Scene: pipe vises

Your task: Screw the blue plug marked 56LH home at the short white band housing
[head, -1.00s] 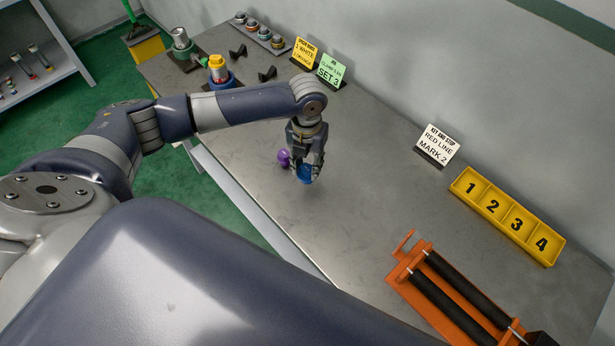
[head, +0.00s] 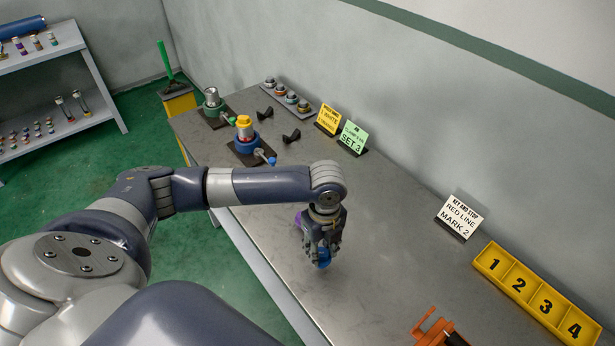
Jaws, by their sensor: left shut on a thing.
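My left gripper (head: 322,250) points down over the middle of the bench and is shut on a blue plug (head: 324,262). The plug's marking cannot be read. A purple part (head: 299,219) shows just behind the gripper; whether it joins the plug is hidden. Two vises stand at the bench's far left end. One is a green vise (head: 212,104) with a grey metal housing (head: 211,95). The other is a blue vise (head: 246,145) with a yellow-topped housing (head: 244,123). I cannot make out a white band clearly on either. My right gripper is not in view.
A tray of several small plugs (head: 291,98) lies by the wall. Two black V-blocks (head: 291,136) sit beside the vises. Sign cards (head: 353,137) stand along the wall. A yellow numbered tray (head: 528,291) and an orange roller stand (head: 437,330) are at right. The mid-bench is clear.

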